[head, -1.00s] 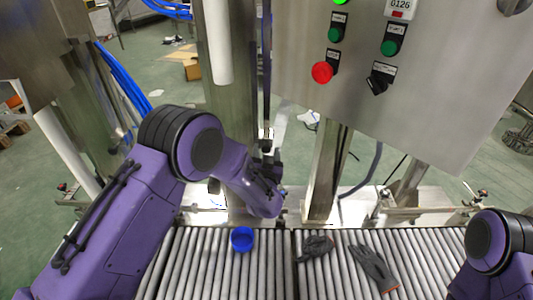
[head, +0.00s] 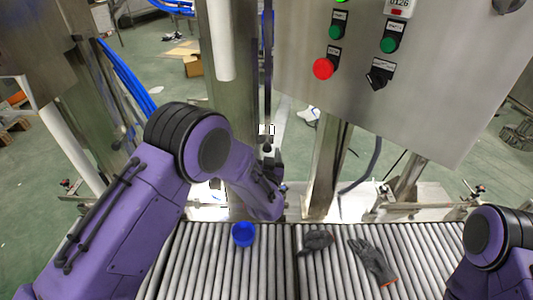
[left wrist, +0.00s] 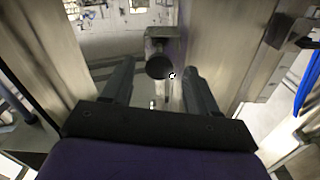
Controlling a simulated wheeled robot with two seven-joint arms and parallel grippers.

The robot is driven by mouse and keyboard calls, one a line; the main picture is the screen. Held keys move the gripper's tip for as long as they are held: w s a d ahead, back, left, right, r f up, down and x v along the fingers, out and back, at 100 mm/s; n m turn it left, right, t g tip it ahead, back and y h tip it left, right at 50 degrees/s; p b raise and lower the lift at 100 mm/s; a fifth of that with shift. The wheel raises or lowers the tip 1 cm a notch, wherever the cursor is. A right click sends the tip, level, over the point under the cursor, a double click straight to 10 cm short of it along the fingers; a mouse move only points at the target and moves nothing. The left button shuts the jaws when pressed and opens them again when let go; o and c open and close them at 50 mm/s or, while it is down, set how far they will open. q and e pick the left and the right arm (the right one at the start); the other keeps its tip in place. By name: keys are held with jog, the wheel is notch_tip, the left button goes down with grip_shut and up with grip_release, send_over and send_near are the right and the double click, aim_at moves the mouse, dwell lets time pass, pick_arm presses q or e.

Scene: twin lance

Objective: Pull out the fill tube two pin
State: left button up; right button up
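In the left wrist view, a dark round knob (left wrist: 159,66) sits under a grey metal block (left wrist: 162,33); it may be the fill tube two pin, but no label shows. My left gripper (left wrist: 160,70) is open, with one finger on each side of the knob and gaps visible between. In the head view my left gripper (head: 270,158) is small and partly hidden by its own wrist, just below a small pale block (head: 266,130) on a thin vertical tube (head: 267,80). My right gripper is out of view; only part of my right arm shows.
A steel control box (head: 420,90) with buttons hangs close on the right. A steel column (head: 228,100) stands to the left of the tube. Below, a roller conveyor (head: 205,270) carries a blue cup (head: 243,234) and two dark gloves (head: 373,262).

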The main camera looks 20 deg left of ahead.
pick_arm(q)
jog(key=shift+d, duration=0.1)
jog(key=shift+s+d, duration=0.1)
jog(key=shift+s, duration=0.05)
jog(key=v, duration=1)
jog(key=shift+b, duration=0.3)
jog(key=s+a+f+n+g+h, duration=0.1)
jog(key=s+a+f+n+g, duration=0.1)
jog(key=s+a+f+g, duration=0.35)
jog(key=s+a+f+n+g+h, duration=0.1)
jog(key=s+a+f+n+g, duration=0.1)
jog(key=s+f, duration=0.65)
jog(key=s+a+f+n+g+p, duration=0.1)
jog(key=s+a+f+g, duration=0.2)
jog(key=s, duration=0.6)
jog(key=s+a+f+g+p, duration=0.1)
jog(key=s+a+f+g, duration=0.2)
jog(key=s+f, duration=0.3)
jog(key=s+a, duration=0.1)
jog(key=s, duration=0.3)
jog(key=shift+s+a+f+n+g, duration=0.15)
jog(key=shift+s+a+n+g, duration=0.05)
jog(key=shift+s+n+g, duration=0.2)
